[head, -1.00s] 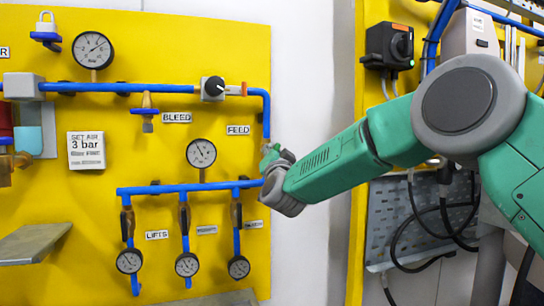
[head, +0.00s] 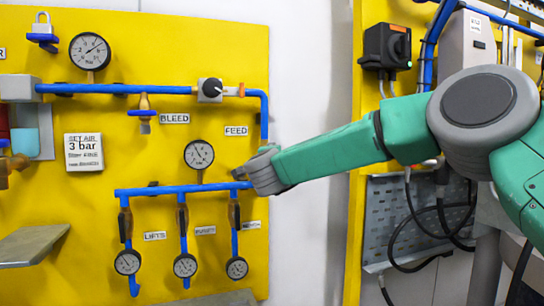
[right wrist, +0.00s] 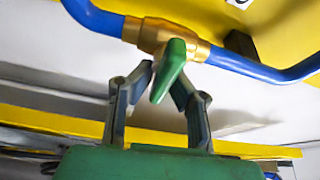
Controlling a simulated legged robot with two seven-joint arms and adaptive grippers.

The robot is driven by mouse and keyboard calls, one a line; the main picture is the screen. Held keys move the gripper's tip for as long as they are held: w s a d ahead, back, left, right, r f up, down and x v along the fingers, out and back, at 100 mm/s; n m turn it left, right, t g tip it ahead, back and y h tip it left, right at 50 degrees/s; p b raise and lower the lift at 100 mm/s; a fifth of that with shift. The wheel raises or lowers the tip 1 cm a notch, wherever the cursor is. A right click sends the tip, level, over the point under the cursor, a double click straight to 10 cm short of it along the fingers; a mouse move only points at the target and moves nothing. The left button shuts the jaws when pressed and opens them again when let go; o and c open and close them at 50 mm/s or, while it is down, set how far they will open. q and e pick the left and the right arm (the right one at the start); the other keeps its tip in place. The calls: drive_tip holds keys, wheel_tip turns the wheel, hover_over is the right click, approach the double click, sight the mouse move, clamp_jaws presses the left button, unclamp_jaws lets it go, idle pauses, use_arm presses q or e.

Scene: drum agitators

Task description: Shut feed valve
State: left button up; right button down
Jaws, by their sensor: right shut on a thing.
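The feed valve shows in the right wrist view as a brass body (right wrist: 165,38) on a blue pipe, with a green lever handle (right wrist: 172,68). The handle sticks out from the body across the line of the pipe, toward my gripper. My right gripper (right wrist: 160,82) has its two fingers closed in on either side of the handle and is shut on it. In the head view my right gripper (head: 240,173) is at the yellow panel, below the FEED label (head: 236,131), and hides the valve. My left gripper is not in view.
A pressure gauge (head: 199,154) is just left of my gripper. The blue lower manifold (head: 160,190) with several small gauges runs close below it. A black-knobbed valve (head: 211,89) sits above on the upper pipe. White wall (head: 310,80) lies right of the panel.

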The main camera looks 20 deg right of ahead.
drive_tip(key=shift+f+m, duration=0.45)
drive_tip(key=shift+m, duration=0.15)
drive_tip(key=c, duration=1.6)
unclamp_jaws()
drive_tip(key=shift+g, duration=0.3)
drive_tip(key=shift+r, duration=0.15)
drive_tip(key=shift+r, duration=0.1)
drive_tip(key=shift+s+a, duration=0.15)
drive_tip(key=shift+s, duration=0.4)
drive_tip(key=v, duration=1)
drive_tip(key=shift+s+a+f, duration=0.2)
drive_tip(key=shift+s, duration=0.1)
